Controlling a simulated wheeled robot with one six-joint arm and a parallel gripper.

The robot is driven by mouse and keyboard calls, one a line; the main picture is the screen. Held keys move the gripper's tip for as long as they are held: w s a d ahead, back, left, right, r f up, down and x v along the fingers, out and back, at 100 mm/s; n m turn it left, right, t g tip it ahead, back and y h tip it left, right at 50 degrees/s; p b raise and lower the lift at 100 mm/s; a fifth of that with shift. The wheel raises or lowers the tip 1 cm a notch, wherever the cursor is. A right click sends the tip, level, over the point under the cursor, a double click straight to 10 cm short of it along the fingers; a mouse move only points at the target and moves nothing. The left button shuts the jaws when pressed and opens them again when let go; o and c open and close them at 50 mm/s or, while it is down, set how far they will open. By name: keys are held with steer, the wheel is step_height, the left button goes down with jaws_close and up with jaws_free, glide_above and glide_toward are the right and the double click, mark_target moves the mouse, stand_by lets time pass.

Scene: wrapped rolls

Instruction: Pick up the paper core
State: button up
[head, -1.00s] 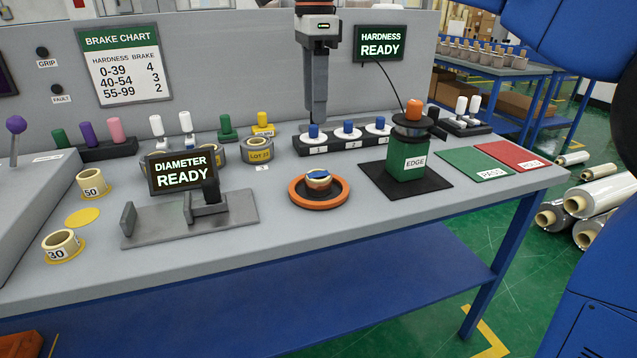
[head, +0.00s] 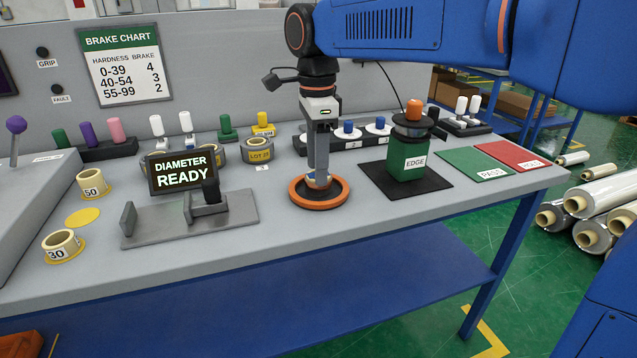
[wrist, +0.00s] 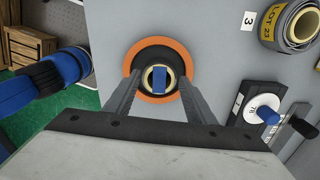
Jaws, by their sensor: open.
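A small cream paper core (wrist: 148,79) with a blue piece across its middle sits in the black dish with an orange rim (wrist: 158,41). The wrist view looks down on it. My gripper (wrist: 159,80) is open, with one finger on each side of the core; whether they touch it cannot be told. In the head view my gripper (head: 318,180) points straight down into the orange-rimmed dish (head: 300,203), and its fingers hide most of the core.
The diameter gauge (head: 160,222) lies left of the dish. The green EDGE device (head: 408,165) on a black mat is close on the right. Behind is a black stand (head: 352,144) with blue-topped plugs. The front strip of the table is clear.

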steer(key=shift+f, duration=1.65)
steer(key=c, duration=0.8)
steer(key=shift+c, duration=0.2)
